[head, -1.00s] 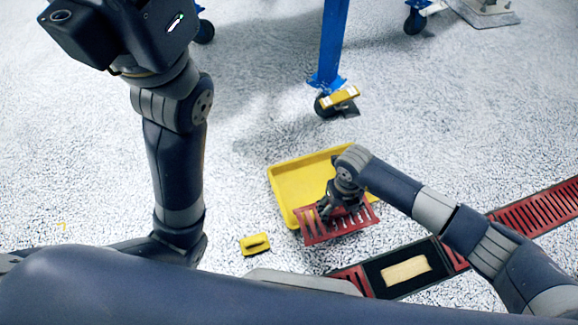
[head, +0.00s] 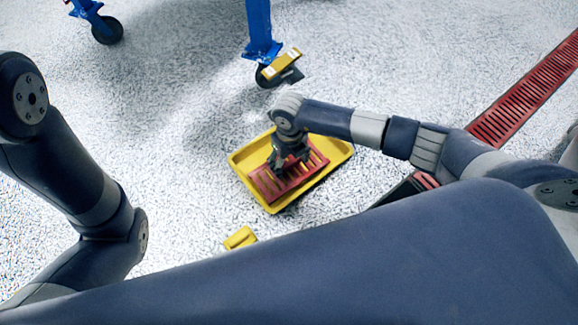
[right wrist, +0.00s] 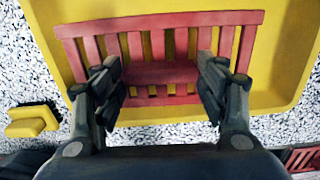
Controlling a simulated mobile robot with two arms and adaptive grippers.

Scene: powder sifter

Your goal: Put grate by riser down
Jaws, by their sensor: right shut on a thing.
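The red slotted grate (head: 268,188) is in my right gripper (head: 291,163), over the near left part of the yellow tray (head: 343,152). In the right wrist view, the two fingers of my right gripper (right wrist: 160,82) close on the middle of the grate (right wrist: 160,72), with the yellow tray (right wrist: 298,70) behind it. The grate lies within the tray's outline; I cannot tell whether it touches the tray floor. The left arm shows at the left of the head view, but its gripper is out of the picture.
A yellow block-like tool (head: 240,238) lies on the floor near the tray. A drain channel with red grates (head: 520,95) runs at the right; a dark section (head: 403,190) is partly hidden by my arm. A blue post (head: 260,25) on a caster stands behind the tray.

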